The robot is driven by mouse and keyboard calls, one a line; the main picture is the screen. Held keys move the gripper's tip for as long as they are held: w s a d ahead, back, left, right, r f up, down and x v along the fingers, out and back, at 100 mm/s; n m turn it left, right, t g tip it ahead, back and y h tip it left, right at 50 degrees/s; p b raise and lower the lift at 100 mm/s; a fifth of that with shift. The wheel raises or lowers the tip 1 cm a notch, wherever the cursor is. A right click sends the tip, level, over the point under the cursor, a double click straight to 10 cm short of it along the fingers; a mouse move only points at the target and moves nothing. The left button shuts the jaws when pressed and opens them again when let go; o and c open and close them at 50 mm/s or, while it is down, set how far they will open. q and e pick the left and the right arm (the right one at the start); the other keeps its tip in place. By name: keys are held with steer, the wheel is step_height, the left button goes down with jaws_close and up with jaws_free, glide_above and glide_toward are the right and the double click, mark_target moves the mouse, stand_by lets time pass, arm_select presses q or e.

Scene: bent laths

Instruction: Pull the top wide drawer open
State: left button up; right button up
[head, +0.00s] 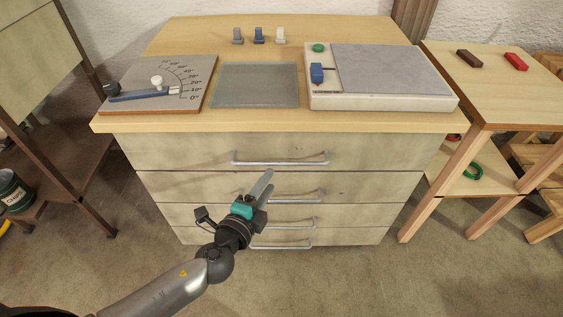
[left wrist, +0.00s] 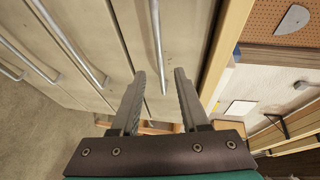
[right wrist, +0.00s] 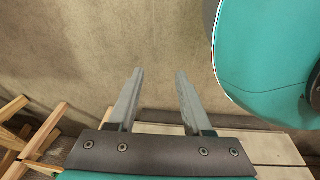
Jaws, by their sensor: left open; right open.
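The top wide drawer (head: 180,151) is the uppermost of several pale wooden drawers in the cabinet. Its front looks flush and shut. Its silver bar handle (head: 281,160) runs level across the middle. My left gripper (head: 268,174) is open and empty in front of the drawers, its tips just below this handle in the head view. In the left wrist view the top handle (left wrist: 157,45) runs down to the gap between the left fingers (left wrist: 160,74); how far beyond the tips it lies is hard to tell. My right gripper (right wrist: 159,72) is open and empty, outside the head view.
Lower drawers with similar handles (head: 283,224) sit beneath. On the cabinet top (head: 270,120) lie an angle board (head: 150,100), a grey mat (head: 255,85) and a white-framed device (head: 385,85). A side table (head: 495,85) stands right, a dark shelf (head: 65,160) left. The floor in front is clear.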

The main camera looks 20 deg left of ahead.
mark_target(281, 162)
arm_select(q)
steer(key=b+x, duration=0.1)
steer(key=x, duration=0.7)
steer(key=shift+w+f, duration=0.1)
steer(key=shift+w, duration=0.35)
arm_select(e)
steer(key=shift+w+a+r, duration=0.3)
steer(key=shift+w+a, duration=0.3)
steer(key=shift+w, duration=0.2)
arm_select(q)
steer(key=shift+c, duration=0.4)
jaws_close()
